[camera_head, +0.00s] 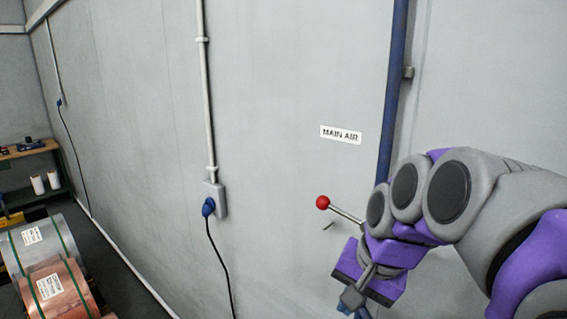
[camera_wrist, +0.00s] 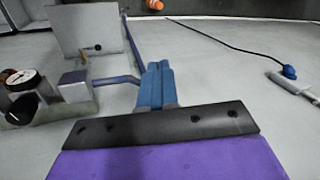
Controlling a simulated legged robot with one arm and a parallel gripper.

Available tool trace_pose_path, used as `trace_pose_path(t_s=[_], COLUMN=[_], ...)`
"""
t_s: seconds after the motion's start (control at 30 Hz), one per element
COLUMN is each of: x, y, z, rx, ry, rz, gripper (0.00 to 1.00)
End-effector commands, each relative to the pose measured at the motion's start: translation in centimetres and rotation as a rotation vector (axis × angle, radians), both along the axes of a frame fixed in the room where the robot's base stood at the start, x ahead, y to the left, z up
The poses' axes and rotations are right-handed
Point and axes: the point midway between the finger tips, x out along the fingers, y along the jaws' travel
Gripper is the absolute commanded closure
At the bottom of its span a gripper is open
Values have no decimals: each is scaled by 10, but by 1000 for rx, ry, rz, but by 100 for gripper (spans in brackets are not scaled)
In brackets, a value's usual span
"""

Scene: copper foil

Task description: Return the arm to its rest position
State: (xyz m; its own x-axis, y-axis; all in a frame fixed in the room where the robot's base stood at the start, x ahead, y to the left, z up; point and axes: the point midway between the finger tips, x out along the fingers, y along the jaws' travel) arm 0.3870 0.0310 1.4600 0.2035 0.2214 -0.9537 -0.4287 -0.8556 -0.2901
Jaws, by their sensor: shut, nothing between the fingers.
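My gray and purple arm reaches in from the right in the head view, bent downward in front of the wall. My gripper (camera_head: 352,308) points down near the bottom edge there, partly cut off. In the wrist view my gripper's blue fingers (camera_wrist: 157,84) are together with nothing between them. A lever with a red ball knob (camera_head: 323,202) sticks out to the left of my arm. The gripper is below the lever and apart from the knob. The lever's base is hidden behind my arm.
A "MAIN AIR" label (camera_head: 341,134) and a blue pipe (camera_head: 395,80) are on the gray wall (camera_head: 270,90). A blue plug (camera_head: 208,207) with a black cord sits left. A round gauge (camera_wrist: 22,79) shows at left in the wrist view.

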Motion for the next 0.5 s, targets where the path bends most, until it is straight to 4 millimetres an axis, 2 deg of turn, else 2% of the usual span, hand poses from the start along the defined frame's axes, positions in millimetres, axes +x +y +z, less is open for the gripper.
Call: trace_pose_path(t_s=[0.03,0.1,0.27,0.5], x=[-15,-34,-78,-151], y=[1,0,-5,-16], z=[-27,-55,-117,-206], rx=[-19,-47,-106,-182], ry=[20,51,112,216], rz=[31,74,178,341], gripper=[100,100,100,100])
